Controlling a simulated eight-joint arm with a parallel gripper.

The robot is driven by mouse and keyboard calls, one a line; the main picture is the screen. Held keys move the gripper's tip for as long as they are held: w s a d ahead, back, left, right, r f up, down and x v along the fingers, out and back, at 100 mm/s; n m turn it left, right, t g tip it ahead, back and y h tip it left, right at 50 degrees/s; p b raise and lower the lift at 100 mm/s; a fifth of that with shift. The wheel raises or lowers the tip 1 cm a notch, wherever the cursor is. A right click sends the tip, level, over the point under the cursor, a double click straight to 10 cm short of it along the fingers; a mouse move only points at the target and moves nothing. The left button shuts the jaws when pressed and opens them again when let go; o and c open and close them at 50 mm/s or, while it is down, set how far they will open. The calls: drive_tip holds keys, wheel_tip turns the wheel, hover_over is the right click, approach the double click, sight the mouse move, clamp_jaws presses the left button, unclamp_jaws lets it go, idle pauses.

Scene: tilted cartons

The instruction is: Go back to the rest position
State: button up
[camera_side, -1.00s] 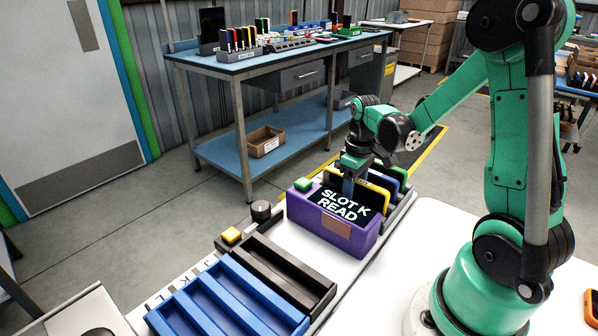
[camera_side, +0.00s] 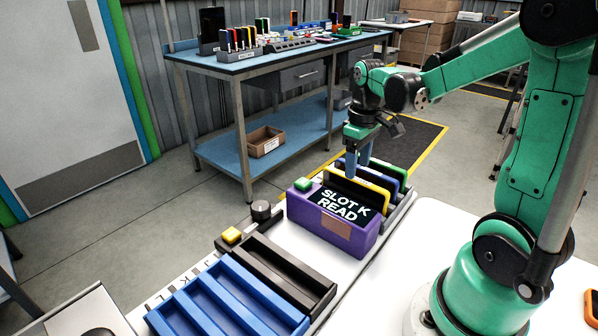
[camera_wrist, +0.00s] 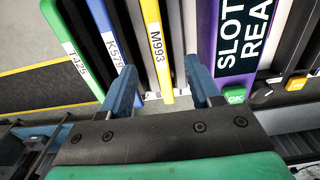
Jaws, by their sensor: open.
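My gripper (camera_side: 358,160) is open and empty, with its blue fingers above the row of cartons in the side view. In the wrist view its two fingers (camera_wrist: 160,93) are spread apart, with the yellow M993 carton (camera_wrist: 155,45) seen between them. A blue K579 carton (camera_wrist: 104,25) and a green T425 carton (camera_wrist: 62,35) stand to its left. The purple box (camera_side: 328,222) reads "SLOT K READ" and stands at the front of the row. My arm is raised and bent over the row.
A blue slotted tray (camera_side: 225,300) and a black tray (camera_side: 290,275) lie at the front left. A yellow button (camera_side: 231,235) and a black knob (camera_side: 261,210) stand beside them. A blue workbench (camera_side: 270,62) with racks stands behind.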

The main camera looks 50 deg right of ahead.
wheel_tip(320, 180, up, 7)
drive_tip(key=shift+f, duration=0.15)
idle(0.4)
drive_tip(key=a+f+t, duration=0.2)
drive_tip(key=a+t, duration=0.5)
drive_tip(key=a, duration=0.8)
drive_tip(key=shift+f, duration=0.15)
drive_tip(key=shift+s, duration=0.1)
